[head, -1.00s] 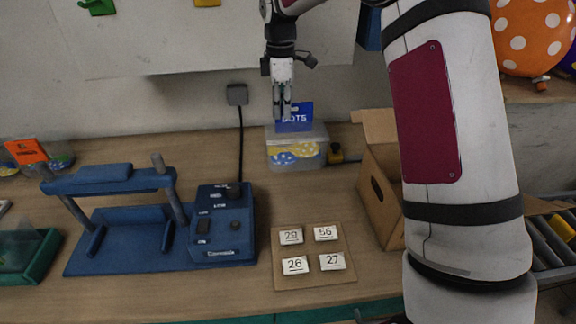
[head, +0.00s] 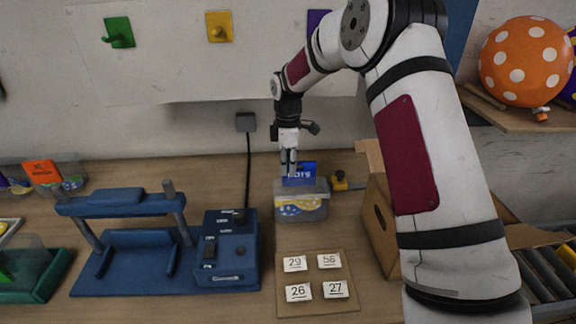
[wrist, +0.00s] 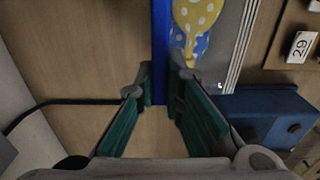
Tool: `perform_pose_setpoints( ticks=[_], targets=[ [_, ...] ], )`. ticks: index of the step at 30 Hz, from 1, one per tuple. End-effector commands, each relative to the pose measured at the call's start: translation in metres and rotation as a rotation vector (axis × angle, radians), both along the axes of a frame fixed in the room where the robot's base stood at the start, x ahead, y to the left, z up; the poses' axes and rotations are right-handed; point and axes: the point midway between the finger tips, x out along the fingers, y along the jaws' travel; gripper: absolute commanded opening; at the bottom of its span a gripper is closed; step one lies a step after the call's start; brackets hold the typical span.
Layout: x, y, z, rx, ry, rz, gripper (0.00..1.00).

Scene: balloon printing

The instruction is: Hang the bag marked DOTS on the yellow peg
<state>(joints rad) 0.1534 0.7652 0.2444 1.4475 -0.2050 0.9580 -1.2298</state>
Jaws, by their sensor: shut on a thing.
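The DOTS bag is a clear pack (head: 301,207) with yellow and blue dotted balloons inside and a blue header card (head: 306,170). My gripper (head: 289,172) is shut on the blue card from above, hiding part of its lettering. In the wrist view the green-padded fingers (wrist: 160,100) close around the card (wrist: 160,45), seen edge-on, with dotted balloons (wrist: 195,20) beside it. I cannot tell whether the bag touches the table. The yellow peg (head: 219,27) is on the wall panel, up and left of my gripper.
A green peg (head: 118,33) and a partly hidden purple peg (head: 318,20) flank the yellow one. A blue press (head: 130,262) stands left, a cardboard box (head: 378,220) right, number tiles (head: 312,300) in front. An orange-card bag (head: 42,172) lies far left.

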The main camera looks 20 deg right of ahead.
Motion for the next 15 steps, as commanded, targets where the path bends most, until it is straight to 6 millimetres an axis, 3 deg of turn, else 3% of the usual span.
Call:
perform_pose_setpoints(
  ticks=[4,5,7,15],
  targets=[
    [0.0001,-0.0002,-0.0037,0.000,0.001,0.000,0.00],
    [0.0000,-0.0002,-0.0031,0.000,0.000,0.000,0.16],
    [-0.0001,-0.0002,-0.0028,0.000,0.000,0.000,0.29],
    [0.0000,-0.0002,-0.0025,0.000,0.000,0.000,0.29]
  ],
)
